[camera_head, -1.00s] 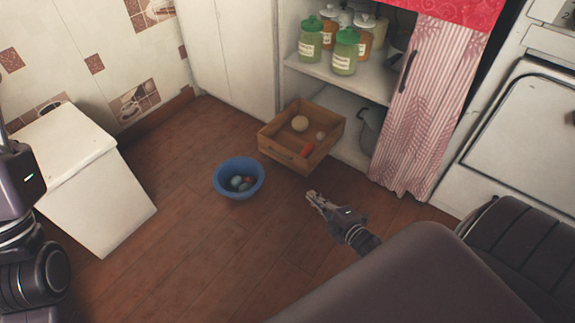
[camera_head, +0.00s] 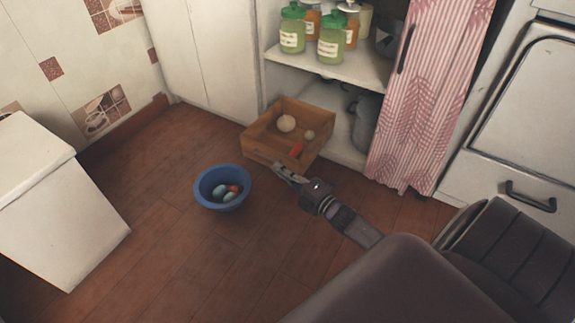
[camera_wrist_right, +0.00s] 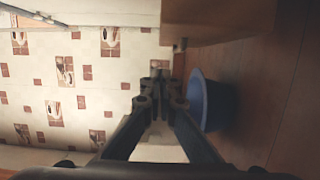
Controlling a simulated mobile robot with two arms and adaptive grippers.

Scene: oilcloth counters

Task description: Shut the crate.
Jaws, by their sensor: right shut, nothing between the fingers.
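The wooden crate (camera_head: 262,152) juts out from the bottom of the open cabinet onto the floor. It holds a pale round ball (camera_head: 286,123), a smaller pale ball (camera_head: 309,134) and a red item (camera_head: 296,150). My right gripper (camera_head: 279,170) is shut and empty, low in front of the crate's near side. I cannot tell whether its fingertips touch the crate. In the right wrist view its fingers (camera_wrist_right: 160,78) are together, and a wooden surface, likely the crate (camera_wrist_right: 230,20), shows at the upper right. My left gripper is out of view.
A blue bowl (camera_head: 212,203) with several small round items stands on the floor left of my right gripper. Jars (camera_head: 331,40) stand on the shelf (camera_head: 350,70) above. A striped curtain (camera_head: 425,110) hangs at the right. A white box (camera_head: 70,225) stands at the left.

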